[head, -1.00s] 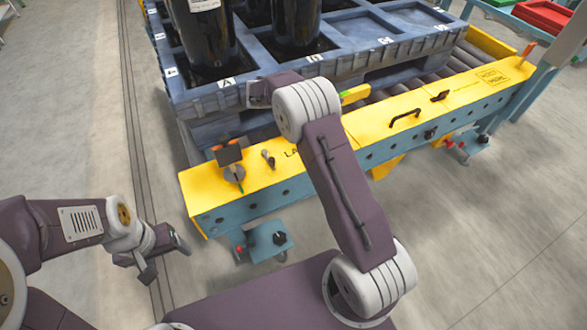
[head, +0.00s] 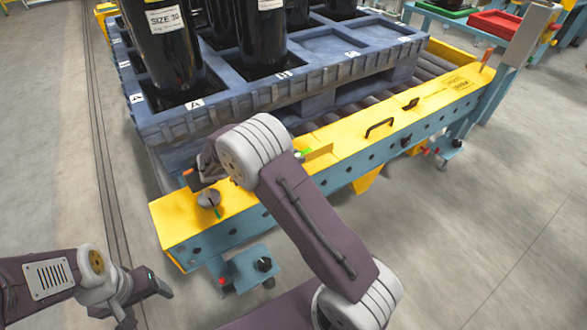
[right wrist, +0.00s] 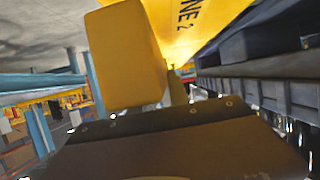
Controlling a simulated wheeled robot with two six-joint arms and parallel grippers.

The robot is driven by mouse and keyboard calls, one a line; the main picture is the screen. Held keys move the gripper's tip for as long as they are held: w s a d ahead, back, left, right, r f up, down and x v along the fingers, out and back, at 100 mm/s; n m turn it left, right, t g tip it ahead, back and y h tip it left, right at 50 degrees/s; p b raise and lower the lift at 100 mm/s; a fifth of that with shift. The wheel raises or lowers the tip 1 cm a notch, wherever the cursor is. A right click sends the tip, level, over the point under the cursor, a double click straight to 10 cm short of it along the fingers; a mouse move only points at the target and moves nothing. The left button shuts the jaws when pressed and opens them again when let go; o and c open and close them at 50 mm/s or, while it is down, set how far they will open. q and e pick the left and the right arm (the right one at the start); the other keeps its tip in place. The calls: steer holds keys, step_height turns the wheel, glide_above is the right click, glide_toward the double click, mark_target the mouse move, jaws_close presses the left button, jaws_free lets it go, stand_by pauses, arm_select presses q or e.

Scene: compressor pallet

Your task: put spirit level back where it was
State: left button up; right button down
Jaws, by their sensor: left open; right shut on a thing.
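The spirit level (head: 318,153) is a yellow bar with a green spot near its visible end. In the head view it sticks out to the right from behind my right arm, over the yellow rail (head: 350,143); the rest is hidden. In the right wrist view a large yellow block (right wrist: 128,55), apparently the level, stands close in front of my right gripper (right wrist: 165,118). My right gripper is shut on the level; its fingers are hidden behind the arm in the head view. My left gripper (head: 145,299) is open and empty above the floor at lower left.
A blue pallet (head: 235,108) with black compressors (head: 165,50) stands behind the rail on rollers. The rail carries a round knob (head: 208,198), an orange-tipped fitting (head: 187,178) and a black handle (head: 380,127). A red tray (head: 497,22) is at far right. The floor at left is clear.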

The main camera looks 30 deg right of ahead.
step_height(320, 180, down, 4)
steer(key=shift+f+b, duration=0.1)
steer(key=shift+b, duration=0.95)
steer(key=c, duration=1.3)
jaws_free()
steer(key=shift+o, duration=0.2)
steer(key=shift+r+p, duration=0.3)
steer(key=shift+r, duration=0.05)
steer(key=p+v, duration=0.2)
steer(key=v, duration=0.5)
steer(key=shift+a+f, duration=0.1)
steer(key=shift+a, duration=0.15)
